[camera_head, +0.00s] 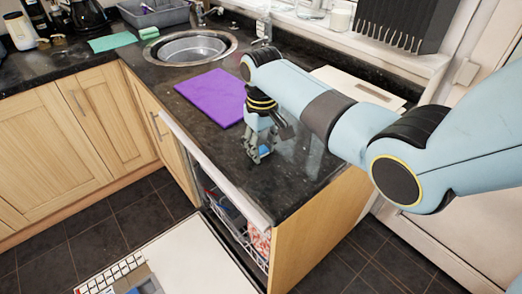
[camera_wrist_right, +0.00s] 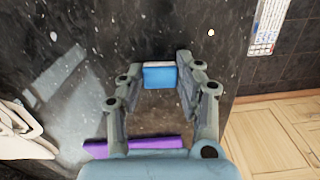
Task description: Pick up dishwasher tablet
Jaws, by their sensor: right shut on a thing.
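The dishwasher tablet (camera_wrist_right: 160,77) is a small block, blue with a white edge. It sits between the fingertips of my right gripper (camera_wrist_right: 158,78) in the right wrist view. In the head view my right gripper (camera_head: 262,152) points down at the dark countertop near its front edge, shut on the tablet, and a bit of blue shows between its fingers. I cannot tell whether the tablet still touches the counter. My left gripper is not in view.
A purple board (camera_head: 213,97) lies on the dark granite counter (camera_head: 222,150), left of my right gripper. A round sink (camera_head: 190,48) is behind it. The open dishwasher door (camera_head: 195,255) juts out low in front. A black rack (camera_head: 402,25) hangs at the back right.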

